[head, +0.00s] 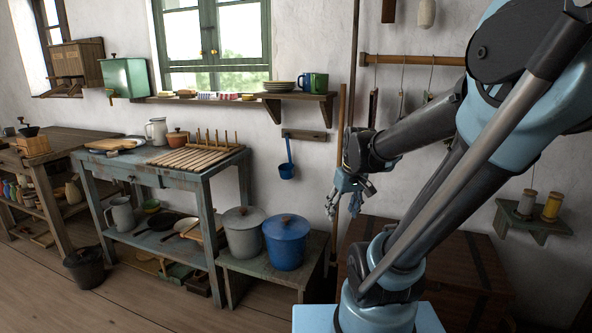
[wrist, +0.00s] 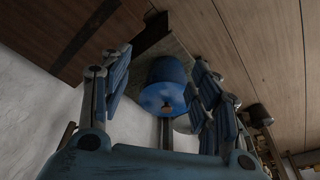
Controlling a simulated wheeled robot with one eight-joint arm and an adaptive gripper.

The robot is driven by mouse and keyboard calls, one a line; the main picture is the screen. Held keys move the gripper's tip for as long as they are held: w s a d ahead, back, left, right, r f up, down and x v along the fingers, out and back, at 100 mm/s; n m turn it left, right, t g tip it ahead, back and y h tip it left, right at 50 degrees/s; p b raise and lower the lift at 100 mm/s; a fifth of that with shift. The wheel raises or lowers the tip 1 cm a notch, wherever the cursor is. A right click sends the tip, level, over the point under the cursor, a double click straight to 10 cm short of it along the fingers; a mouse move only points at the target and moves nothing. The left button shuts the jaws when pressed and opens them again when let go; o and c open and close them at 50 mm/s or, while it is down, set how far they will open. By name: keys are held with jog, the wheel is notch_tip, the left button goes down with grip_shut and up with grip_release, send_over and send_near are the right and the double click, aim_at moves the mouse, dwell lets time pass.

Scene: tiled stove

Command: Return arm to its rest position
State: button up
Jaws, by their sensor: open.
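My arm reaches across the right side of the head view, and my gripper (head: 342,190) hangs at its end in front of the white wall. In the wrist view my gripper (wrist: 160,85) shows two blue-grey fingers spread wide apart, with nothing held between them. A blue lidded pot (head: 286,241) stands on a low bench below and to the left of the gripper. The blue pot also shows between and beyond the fingers in the wrist view (wrist: 164,82), apart from them.
A grey lidded pot (head: 243,231) stands beside the blue one on the low bench (head: 262,278). A blue ladle (head: 287,171) hangs on the wall left of my gripper. A wooden chest (head: 465,265) stands behind my arm. A wall shelf (head: 300,97) holds plates and mugs.

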jog(key=s+d+f+m+h, duration=0.1)
jog(key=s+d+f+m, duration=0.2)
jog(key=s, duration=0.8)
jog(key=shift+s+d+f, duration=0.4)
jog(key=shift+d+f, duration=0.2)
jog(key=shift+f, duration=0.05)
